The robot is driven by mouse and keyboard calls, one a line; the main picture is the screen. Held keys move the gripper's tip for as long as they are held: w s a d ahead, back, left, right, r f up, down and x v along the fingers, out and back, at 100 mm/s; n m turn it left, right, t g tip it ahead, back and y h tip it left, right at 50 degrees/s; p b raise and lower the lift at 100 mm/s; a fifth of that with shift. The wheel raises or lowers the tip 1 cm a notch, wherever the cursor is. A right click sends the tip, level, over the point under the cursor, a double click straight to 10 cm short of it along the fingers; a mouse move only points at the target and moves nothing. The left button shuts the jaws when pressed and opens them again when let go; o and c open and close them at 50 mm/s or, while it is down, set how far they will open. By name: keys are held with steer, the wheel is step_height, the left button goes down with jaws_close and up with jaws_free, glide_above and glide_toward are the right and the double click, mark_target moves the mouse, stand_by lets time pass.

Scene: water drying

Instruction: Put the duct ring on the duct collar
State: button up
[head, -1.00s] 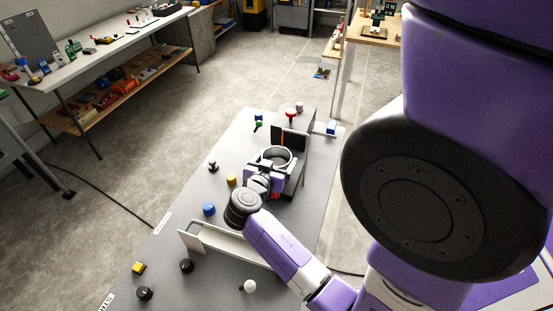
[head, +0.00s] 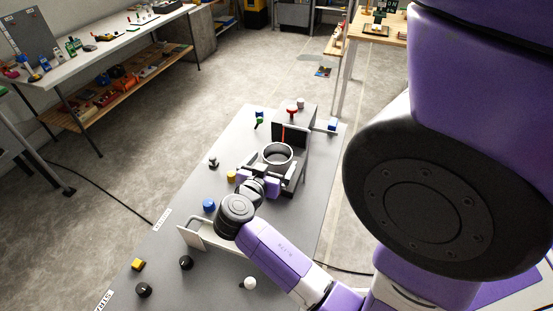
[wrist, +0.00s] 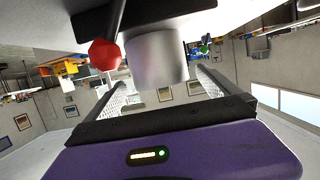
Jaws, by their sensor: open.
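A light grey metal ring (head: 276,165) stands upright with its open top showing, on the raised fixture at the far end of the grey table. In the wrist view its smooth wall (wrist: 160,58) shows upside down, ahead of the fingers. The duct collar cannot be told apart from the ring; it may be hidden inside or under it. My gripper (head: 264,174) is open on the near side of the ring. In the wrist view its two fingers (wrist: 160,88) are spread wide, with the ring beyond and between their tips, and nothing is held.
A dark upright panel (head: 291,134) stands behind the ring, and a red knob (wrist: 104,54) is close beside it. A low white bracket (head: 196,238) lies under my arm. Blue (head: 209,205) and yellow (head: 231,176) knobs are left of the gripper.

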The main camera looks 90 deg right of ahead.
steer(key=b+v, duration=0.1)
steer(key=v, duration=0.6)
steer(key=shift+a, duration=0.35)
